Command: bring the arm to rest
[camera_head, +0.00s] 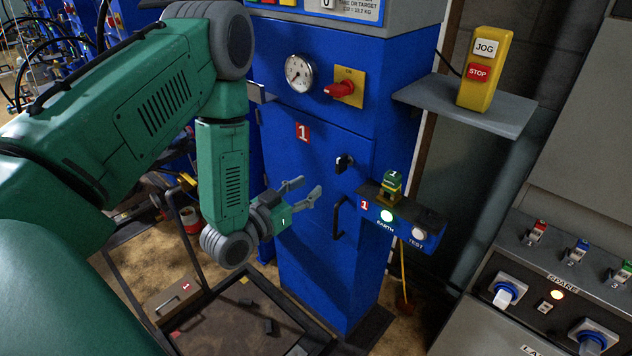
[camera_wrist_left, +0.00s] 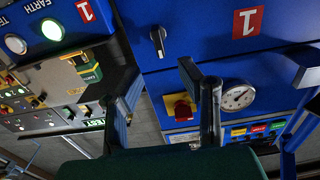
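My left arm, green, comes in from the left in the head view. Its left gripper (camera_head: 304,192) is open and empty, in front of the blue cabinet door (camera_head: 310,155), to the left of the black door handle (camera_head: 339,215). In the left wrist view the grey fingers stand apart with nothing between them. The cabinet door appears upside down there, with its black knob (camera_wrist_left: 158,42) and red "1" label (camera_wrist_left: 247,22). My right gripper does not show in either view.
A small box with EARTH and TEST lights (camera_head: 402,224) juts out right of the door, with a green-yellow item (camera_head: 391,187) on top. A yellow JOG/STOP pendant (camera_head: 484,70) stands on a grey shelf (camera_head: 470,108). A dark tray (camera_head: 235,325) lies below the gripper.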

